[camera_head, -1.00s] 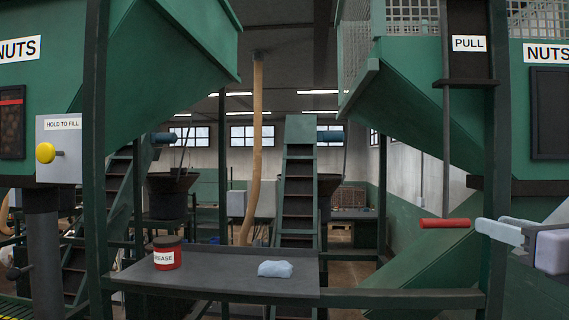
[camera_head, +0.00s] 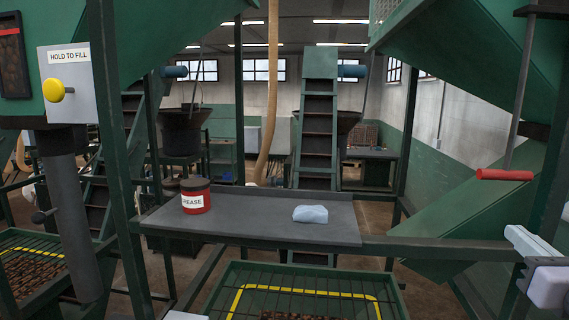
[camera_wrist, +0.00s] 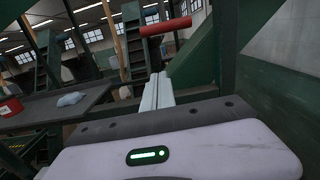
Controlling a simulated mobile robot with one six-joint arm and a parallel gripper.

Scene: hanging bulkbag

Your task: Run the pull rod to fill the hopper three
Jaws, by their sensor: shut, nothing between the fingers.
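The pull rod (camera_head: 520,85) is a thin grey bar hanging at the right in the head view, with a red crosswise handle (camera_head: 505,174) at its lower end. The red handle also shows near the top of the wrist view (camera_wrist: 166,27). My gripper (camera_head: 512,232) has pale fingers closed together and empty. It is below the handle in the head view and apart from it. In the wrist view the fingers (camera_wrist: 158,80) point forward, under the handle. The hopper labels are out of view, so I cannot tell which hopper this rod serves.
A grey shelf (camera_head: 250,228) holds a red grease tin (camera_head: 195,198) and a pale blue cloth (camera_head: 310,214). A green post and rail (camera_head: 440,250) stand near my gripper. A "HOLD TO FILL" box with a yellow button (camera_head: 54,90) is at left. A barred, yellow-marked bin (camera_head: 240,275) is below.

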